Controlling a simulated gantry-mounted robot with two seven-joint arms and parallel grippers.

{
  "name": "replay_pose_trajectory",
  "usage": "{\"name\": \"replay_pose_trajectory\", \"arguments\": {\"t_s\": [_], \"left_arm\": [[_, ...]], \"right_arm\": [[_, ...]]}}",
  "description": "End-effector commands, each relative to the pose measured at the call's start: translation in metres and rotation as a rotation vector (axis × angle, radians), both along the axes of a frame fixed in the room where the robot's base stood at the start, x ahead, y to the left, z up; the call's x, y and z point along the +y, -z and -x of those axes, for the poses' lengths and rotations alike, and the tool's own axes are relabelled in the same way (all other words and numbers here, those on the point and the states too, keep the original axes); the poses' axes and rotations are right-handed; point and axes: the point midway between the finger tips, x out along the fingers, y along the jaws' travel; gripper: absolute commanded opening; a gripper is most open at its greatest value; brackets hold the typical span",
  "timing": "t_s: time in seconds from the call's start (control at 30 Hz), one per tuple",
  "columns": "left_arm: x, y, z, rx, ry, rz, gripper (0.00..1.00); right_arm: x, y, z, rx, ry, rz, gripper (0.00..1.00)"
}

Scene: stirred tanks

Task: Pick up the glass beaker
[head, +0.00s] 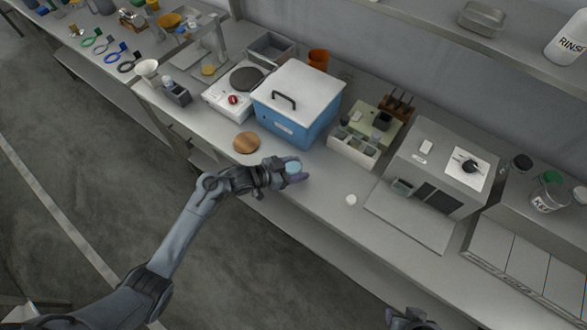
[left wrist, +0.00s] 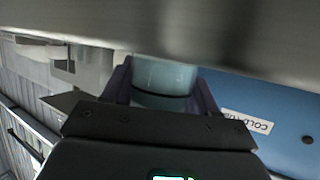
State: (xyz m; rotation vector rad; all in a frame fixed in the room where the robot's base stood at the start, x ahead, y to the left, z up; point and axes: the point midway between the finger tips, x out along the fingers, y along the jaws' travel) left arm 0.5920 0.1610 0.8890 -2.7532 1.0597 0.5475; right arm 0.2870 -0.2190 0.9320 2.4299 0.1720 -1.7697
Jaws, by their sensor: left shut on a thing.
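The glass beaker (head: 293,167), with pale blue contents, is in front of the blue box near the bench's front edge. My left gripper (head: 292,170) is shut on it, with a finger on either side. In the left wrist view the beaker (left wrist: 165,77) shows between the two dark fingers (left wrist: 162,92). I cannot tell whether its base touches the bench. My right gripper (head: 410,318) shows only partly at the bottom edge of the head view, away from the bench items, and its jaws are not clear.
The blue box (head: 285,126) with a white lid stands just behind the beaker. A round wooden disc (head: 246,142) lies to the left and a small white piece (head: 351,199) to the right. A divided white tray (head: 352,150) and a grey instrument (head: 440,170) stand further right.

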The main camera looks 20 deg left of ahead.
Motion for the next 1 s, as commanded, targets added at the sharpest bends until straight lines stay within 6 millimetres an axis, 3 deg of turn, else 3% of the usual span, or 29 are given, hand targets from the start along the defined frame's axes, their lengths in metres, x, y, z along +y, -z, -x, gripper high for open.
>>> {"name": "replay_pose_trajectory", "arguments": {"t_s": [0.27,0.53,1.0], "left_arm": [[0.000,-0.007,0.000,-0.001,0.000,0.001,0.24],[0.000,-0.045,-0.001,-0.006,0.001,-0.001,0.24],[-0.083,-0.095,-0.037,-0.003,0.002,0.003,0.24]], "right_arm": [[0.002,-0.002,0.000,0.000,0.005,-0.007,0.43],[0.002,-0.009,0.000,0.000,0.006,-0.009,0.43],[0.001,-0.005,0.000,0.000,0.002,-0.003,0.43]]}}
